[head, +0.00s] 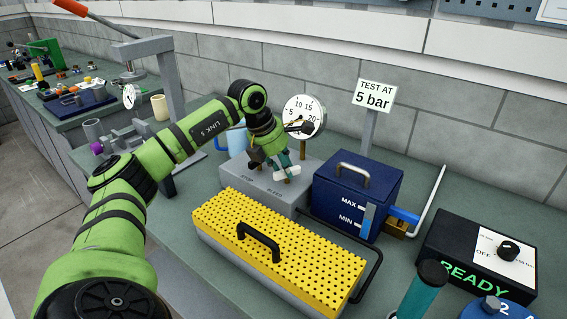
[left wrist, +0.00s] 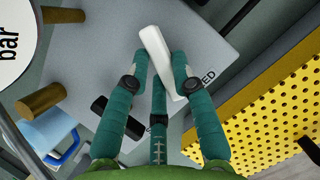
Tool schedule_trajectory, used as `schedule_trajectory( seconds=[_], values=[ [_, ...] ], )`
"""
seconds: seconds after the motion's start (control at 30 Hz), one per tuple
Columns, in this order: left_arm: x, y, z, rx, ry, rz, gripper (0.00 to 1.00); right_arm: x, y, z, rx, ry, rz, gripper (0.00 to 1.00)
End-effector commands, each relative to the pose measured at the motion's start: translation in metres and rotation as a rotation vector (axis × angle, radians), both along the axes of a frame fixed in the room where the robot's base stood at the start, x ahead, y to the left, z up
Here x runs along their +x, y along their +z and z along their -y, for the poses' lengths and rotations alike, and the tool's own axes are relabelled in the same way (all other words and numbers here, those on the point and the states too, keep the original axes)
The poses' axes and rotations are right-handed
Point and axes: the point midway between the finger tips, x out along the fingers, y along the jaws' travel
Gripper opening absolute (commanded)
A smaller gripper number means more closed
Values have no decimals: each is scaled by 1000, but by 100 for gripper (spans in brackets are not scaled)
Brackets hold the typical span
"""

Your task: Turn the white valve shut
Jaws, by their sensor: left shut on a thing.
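The white valve (head: 287,173) is a white bar-shaped handle above the grey block (head: 250,187) with printed lettering. My left gripper (head: 284,167) reaches down over the block with its teal fingers at the white handle. In the left wrist view the white handle (left wrist: 157,50) lies slantwise between the fingers of my left gripper (left wrist: 160,82), which is shut on it. A black handle (left wrist: 118,118) lies beside the fingers. The round pressure gauge (head: 303,116) stands behind the gripper; its needle is too small to read surely. My right gripper is not in view.
A yellow perforated cover (head: 310,262) with a black handle lies in front of the block. A dark blue tank (head: 375,190) marked MAX and MIN stands to the right. A sign (head: 374,95) reads "TEST AT 5 bar". A black box (head: 470,250) shows READY.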

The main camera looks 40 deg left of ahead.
Motion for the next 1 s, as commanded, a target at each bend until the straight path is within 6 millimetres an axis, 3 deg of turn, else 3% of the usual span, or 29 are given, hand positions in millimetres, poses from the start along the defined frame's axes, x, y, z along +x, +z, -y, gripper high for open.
schedule_trajectory(
  seconds=[0.5,1.0],
  values=[
    [5,3,-1,-3,-488,2,0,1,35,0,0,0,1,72],
    [9,1,-1,-1,-926,3,0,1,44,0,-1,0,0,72]
  ],
)
